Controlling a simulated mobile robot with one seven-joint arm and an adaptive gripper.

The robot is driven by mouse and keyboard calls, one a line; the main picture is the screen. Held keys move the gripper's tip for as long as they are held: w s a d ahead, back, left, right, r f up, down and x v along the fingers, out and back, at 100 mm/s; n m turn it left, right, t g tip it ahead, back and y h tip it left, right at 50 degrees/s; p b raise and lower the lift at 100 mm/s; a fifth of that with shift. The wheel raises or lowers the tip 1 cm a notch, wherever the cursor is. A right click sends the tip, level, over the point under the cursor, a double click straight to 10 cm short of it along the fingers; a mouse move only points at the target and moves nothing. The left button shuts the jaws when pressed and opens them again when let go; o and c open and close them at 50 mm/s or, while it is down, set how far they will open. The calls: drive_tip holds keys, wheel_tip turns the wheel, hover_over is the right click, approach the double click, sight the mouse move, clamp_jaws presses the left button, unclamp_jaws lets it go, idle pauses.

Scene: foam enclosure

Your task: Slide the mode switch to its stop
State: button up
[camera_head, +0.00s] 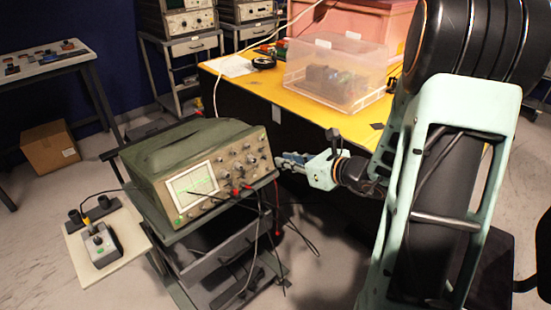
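A green oscilloscope (190,170) with a lit screen stands on a dark cart. Its front panel (243,161) carries several knobs and small controls, too small for me to tell which is the mode switch. A grey control box (99,246) with a dark control on top and a green button lies on a pale board at the lower left. My gripper (281,161) is at the right end of the oscilloscope's front panel, its fingertips pointing left. I cannot tell whether they touch the panel or whether the fingers are apart.
Cables (262,225) hang from the panel over the cart (222,266). A yellow table (263,84) with a clear plastic bin (336,75) stands behind my gripper. A cardboard box (50,147) sits on the floor at left.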

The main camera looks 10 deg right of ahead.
drive_tip(key=v, duration=0.4)
drive_tip(key=shift+s+d+r, duration=0.15)
drive_tip(key=shift+s, duration=0.2)
